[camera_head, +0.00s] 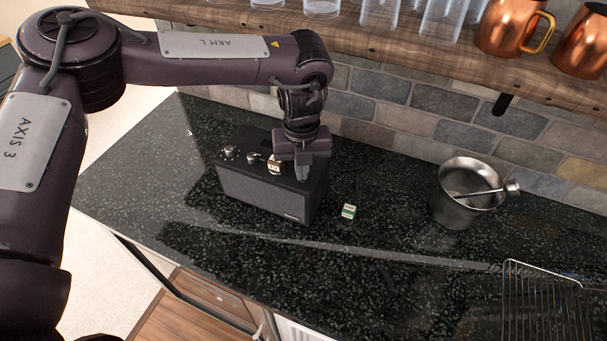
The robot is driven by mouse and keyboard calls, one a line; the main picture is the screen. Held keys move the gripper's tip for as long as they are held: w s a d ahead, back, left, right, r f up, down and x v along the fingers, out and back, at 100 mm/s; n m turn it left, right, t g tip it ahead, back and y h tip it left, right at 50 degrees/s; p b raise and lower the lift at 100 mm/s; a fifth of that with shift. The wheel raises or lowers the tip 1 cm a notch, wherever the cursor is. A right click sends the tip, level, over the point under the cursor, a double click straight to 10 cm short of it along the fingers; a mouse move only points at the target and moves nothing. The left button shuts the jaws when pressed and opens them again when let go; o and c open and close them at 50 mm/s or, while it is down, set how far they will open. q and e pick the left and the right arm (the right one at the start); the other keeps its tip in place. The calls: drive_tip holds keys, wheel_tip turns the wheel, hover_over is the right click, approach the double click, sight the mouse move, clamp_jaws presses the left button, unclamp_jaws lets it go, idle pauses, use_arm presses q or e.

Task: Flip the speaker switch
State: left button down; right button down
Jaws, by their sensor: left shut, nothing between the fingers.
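A black box-shaped speaker (262,192) stands on the dark stone counter, with small silver knobs (231,151) on its top at the left. A small pale and brown piece (274,165) shows on its top beside my gripper; I cannot tell whether it is the switch. My left gripper (303,178) points down at the right end of the speaker's top, with its fingers shut and empty. I cannot tell whether the fingertips touch the speaker. The gripper hides part of the top's right end. My right gripper is not in view.
A small green and white box (348,211) lies right of the speaker. A metal bucket (466,193) with a utensil stands further right, and a wire rack (545,300) at the front right. A wooden shelf (420,55) with glasses and copper mugs (512,27) overhangs the back.

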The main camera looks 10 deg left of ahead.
use_arm(q)
drive_tip(key=shift+s+f, duration=0.1)
drive_tip(key=shift+f, duration=0.15)
drive_tip(key=shift+r+p, duration=0.8)
drive_tip(key=shift+r, duration=0.35)
drive_tip(key=shift+r+p, duration=1.7)
drive_tip(key=shift+r, duration=0.7)
drive_tip(key=shift+f, duration=0.1)
